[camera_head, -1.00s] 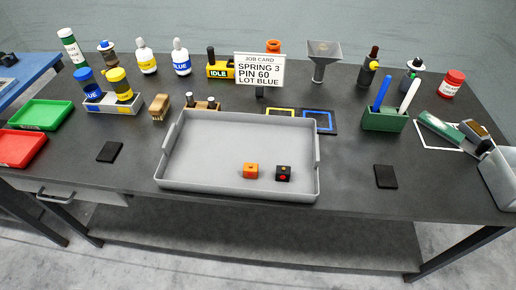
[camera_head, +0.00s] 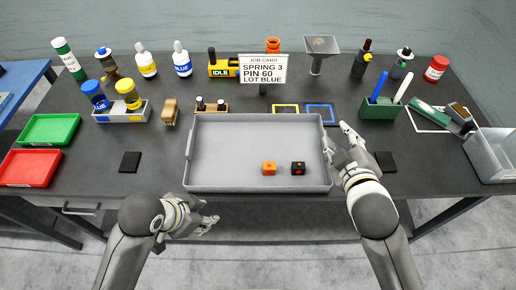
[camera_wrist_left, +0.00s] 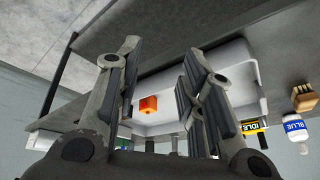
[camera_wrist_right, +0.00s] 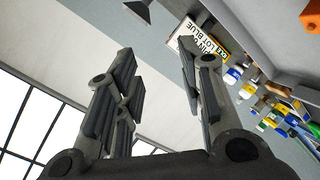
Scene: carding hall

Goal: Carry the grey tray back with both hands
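The grey tray (camera_head: 228,152) lies on the dark table, with an orange block (camera_head: 269,168) and a black block with a red mark (camera_head: 298,168) inside. My right gripper (camera_head: 336,139) is open at the tray's right side, close to the right handle; I cannot tell whether it touches. My left gripper (camera_head: 210,213) is open and empty in front of the table's near edge, below the tray's front left corner. In the left wrist view the open fingers (camera_wrist_left: 150,85) frame the tray and orange block. In the right wrist view the open fingers (camera_wrist_right: 157,85) hold nothing.
A job card (camera_head: 264,69) stands behind the tray, by yellow and blue outlined squares (camera_head: 318,112). A green holder (camera_head: 380,108) with pens stands right of it. Black pads (camera_head: 130,162) lie either side. Green (camera_head: 50,129) and red trays (camera_head: 30,167) are far left.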

